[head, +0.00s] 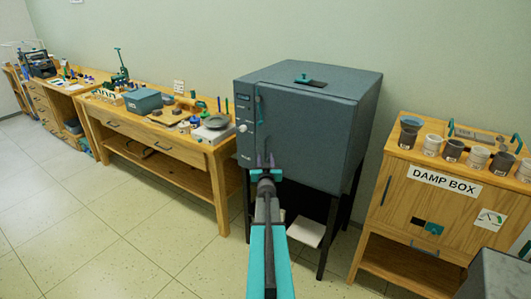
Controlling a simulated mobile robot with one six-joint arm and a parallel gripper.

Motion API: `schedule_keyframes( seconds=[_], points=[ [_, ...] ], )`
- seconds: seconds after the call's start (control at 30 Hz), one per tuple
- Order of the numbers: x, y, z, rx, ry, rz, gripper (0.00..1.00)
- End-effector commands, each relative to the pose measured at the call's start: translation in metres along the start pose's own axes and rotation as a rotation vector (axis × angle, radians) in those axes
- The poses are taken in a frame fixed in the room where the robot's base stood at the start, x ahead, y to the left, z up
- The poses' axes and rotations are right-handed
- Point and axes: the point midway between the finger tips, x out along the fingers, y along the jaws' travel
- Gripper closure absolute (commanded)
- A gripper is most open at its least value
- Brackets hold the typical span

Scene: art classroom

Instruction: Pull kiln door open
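The kiln (310,78) is a dark blue-grey box on a black stand at the centre of the head view. Its front door (305,125) looks shut, flush with the body. My gripper (265,160) points forward from the bottom of the view and appears in front of the kiln's lower left front, below the handle in the picture. Its fingers are small and dark, and their opening and any contact are unclear.
A wooden workbench (165,150) with tools, a blue-grey box and a turntable stands left of the kiln. A wooden damp box cabinet (400,205) with cups on top stands to the right. A grey object (497,275) sits at lower right. The tiled floor (120,230) at front left is clear.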

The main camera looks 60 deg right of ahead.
Motion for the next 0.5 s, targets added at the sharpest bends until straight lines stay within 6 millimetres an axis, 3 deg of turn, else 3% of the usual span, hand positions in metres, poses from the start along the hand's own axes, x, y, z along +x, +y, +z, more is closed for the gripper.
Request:
schedule_keyframes(
  seconds=[0.5],
  points=[
    [0.041, 0.000, -0.001, 0.000, 0.000, 0.000, 0.69]
  ],
)
